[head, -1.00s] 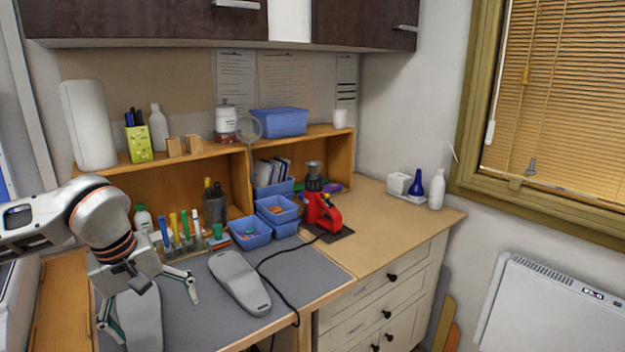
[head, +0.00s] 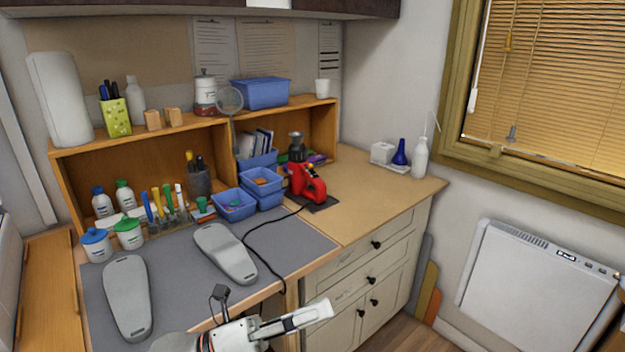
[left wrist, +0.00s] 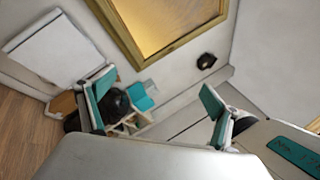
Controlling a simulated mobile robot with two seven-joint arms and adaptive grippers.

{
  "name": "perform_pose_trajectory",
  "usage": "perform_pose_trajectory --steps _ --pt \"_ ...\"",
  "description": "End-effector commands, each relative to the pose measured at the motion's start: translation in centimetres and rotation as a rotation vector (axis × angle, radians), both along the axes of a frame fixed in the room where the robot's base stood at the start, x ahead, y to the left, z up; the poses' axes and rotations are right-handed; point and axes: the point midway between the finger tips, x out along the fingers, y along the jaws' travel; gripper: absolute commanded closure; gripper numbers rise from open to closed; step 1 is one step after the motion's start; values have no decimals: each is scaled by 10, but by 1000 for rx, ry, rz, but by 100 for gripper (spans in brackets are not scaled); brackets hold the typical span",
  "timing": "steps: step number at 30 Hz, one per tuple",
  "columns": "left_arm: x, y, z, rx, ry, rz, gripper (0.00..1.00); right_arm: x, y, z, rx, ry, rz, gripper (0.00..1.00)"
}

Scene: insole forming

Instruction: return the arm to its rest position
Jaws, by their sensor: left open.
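My left arm (head: 240,335) shows at the bottom edge of the head view, in front of the bench's front edge. A pale finger of the left gripper points right there, and nothing is seen in it. In the left wrist view my left gripper (left wrist: 156,86) has its two teal-padded fingers wide apart with nothing between them. Two grey insole-shaped pieces, one at left (head: 127,297) and one at the middle (head: 225,253), lie on the grey mat (head: 180,279), apart from the gripper. My right gripper is not in view.
A red tool (head: 306,184) with a black cable stands right of the blue bins (head: 234,206). Bottles and capped jars (head: 129,233) stand at the mat's back left. A drawer cabinet (head: 372,270) is right of the arm. The wooden top (head: 385,205) has free room.

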Motion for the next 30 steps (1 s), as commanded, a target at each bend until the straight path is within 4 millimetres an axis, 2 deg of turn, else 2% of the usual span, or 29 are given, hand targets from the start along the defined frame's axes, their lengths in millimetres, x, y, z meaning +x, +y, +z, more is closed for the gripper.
perform_pose_trajectory --steps 1,5,8,11,15,18,21,25,27,30 --pt "10 8 -10 -80 145 55 9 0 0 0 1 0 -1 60" --pt "39 42 -45 -280 511 199 9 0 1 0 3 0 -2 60" --pt "52 75 -91 -437 795 316 9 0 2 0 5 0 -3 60" --pt "51 111 -151 -598 1077 440 9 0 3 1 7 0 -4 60" --pt "23 161 -243 -822 1437 619 9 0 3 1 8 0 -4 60" --pt "-13 190 -301 -966 1646 740 9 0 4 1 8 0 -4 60" --pt "-50 211 -347 -1089 1805 843 9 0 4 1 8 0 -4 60" --pt "-90 228 -384 -1200 1936 937 9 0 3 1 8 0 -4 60" --pt "-103 233 -394 -1234 1974 969 9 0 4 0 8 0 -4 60" --pt "-111 236 -401 -1259 1999 987 9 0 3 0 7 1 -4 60"
